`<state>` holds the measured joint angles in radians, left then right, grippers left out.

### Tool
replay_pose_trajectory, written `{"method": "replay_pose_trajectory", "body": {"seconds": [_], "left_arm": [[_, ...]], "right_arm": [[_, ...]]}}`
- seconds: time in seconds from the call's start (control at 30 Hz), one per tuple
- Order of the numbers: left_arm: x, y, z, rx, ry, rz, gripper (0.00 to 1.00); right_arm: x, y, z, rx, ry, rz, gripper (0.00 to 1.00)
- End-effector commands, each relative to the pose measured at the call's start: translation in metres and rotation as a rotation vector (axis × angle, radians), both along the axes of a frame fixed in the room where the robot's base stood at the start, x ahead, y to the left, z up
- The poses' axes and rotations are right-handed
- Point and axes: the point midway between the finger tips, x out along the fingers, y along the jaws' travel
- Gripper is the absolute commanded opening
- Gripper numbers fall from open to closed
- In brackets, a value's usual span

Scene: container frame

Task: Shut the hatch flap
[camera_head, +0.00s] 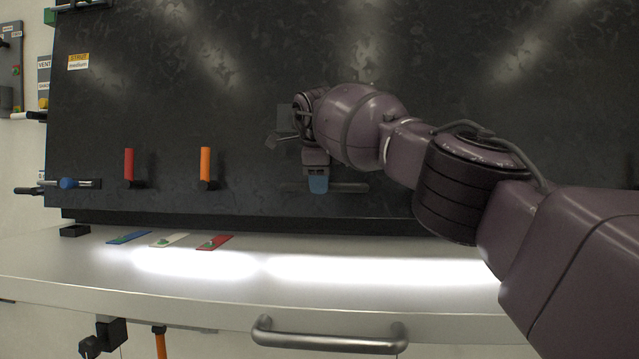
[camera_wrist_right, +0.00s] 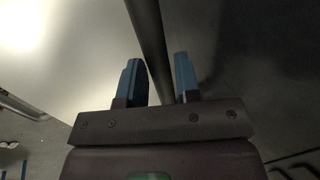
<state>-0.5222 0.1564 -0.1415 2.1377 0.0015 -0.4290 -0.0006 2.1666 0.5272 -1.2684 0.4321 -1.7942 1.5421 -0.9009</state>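A large dark panel (camera_head: 240,110) fills the back of the head view. It stands tilted behind a pale worktop; I take it for the hatch flap, though its hinge is not clear. A grey horizontal bar (camera_head: 352,188) sits low on the panel. My right gripper (camera_head: 318,185) is at this bar, its blue fingertips pointing down. In the right wrist view the fingers of my right gripper (camera_wrist_right: 158,82) are apart, with a dark bar (camera_wrist_right: 150,40) running between them. I cannot tell whether they pinch it. My left gripper is not in view.
A red handle (camera_head: 128,164) and an orange handle (camera_head: 205,164) stick out of the panel's left part. Blue, white and red (camera_head: 215,242) strips lie on the worktop (camera_head: 110,275). A metal handle (camera_head: 330,341) is on its front edge. The worktop's middle is clear.

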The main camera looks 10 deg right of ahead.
Motion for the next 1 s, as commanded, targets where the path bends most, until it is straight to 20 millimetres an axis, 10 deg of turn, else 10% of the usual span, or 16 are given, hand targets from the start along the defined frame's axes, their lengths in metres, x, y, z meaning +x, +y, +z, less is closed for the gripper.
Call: {"method": "replay_pose_trajectory", "body": {"seconds": [0.47, 1.0], "left_arm": [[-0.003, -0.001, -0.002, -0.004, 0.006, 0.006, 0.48], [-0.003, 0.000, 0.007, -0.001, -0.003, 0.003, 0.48]], "right_arm": [[-0.002, 0.001, 0.001, -0.001, 0.006, 0.000, 0.48], [-0.040, 0.013, 0.078, 0.000, 0.002, 0.000, 0.48]]}}
